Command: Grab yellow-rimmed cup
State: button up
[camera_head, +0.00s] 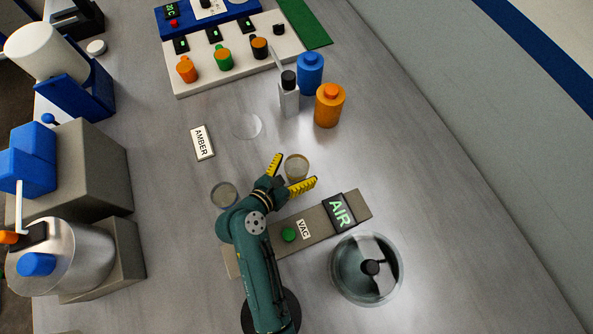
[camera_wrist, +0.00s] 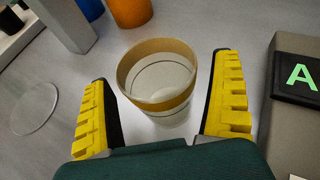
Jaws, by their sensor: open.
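The yellow-rimmed cup (camera_head: 296,167) is a small clear cup standing upright on the bench. In the wrist view the cup (camera_wrist: 158,78) shows an amber-yellow band around its rim and looks empty. My gripper (camera_head: 291,173) is open, with its two yellow fingers low over the bench. In the wrist view my gripper (camera_wrist: 160,110) has one finger to the left and one to the right of the cup's near part. The cup lies ahead of and partly between the fingertips. I see no clear contact.
Another round cup (camera_head: 224,194) stands left of my wrist. A grey base with an AIR display (camera_head: 340,211) and a glass chamber (camera_head: 366,268) are to the right. Orange (camera_head: 329,105) and blue (camera_head: 310,74) bottles stand beyond, near a clear disc (camera_head: 247,126) and an AMBER label (camera_head: 202,142).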

jog(key=shift+w+d+f, duration=0.2)
jog(key=shift+w+d, duration=0.1)
jog(key=c, duration=1.1)
jog(key=shift+r, duration=0.1)
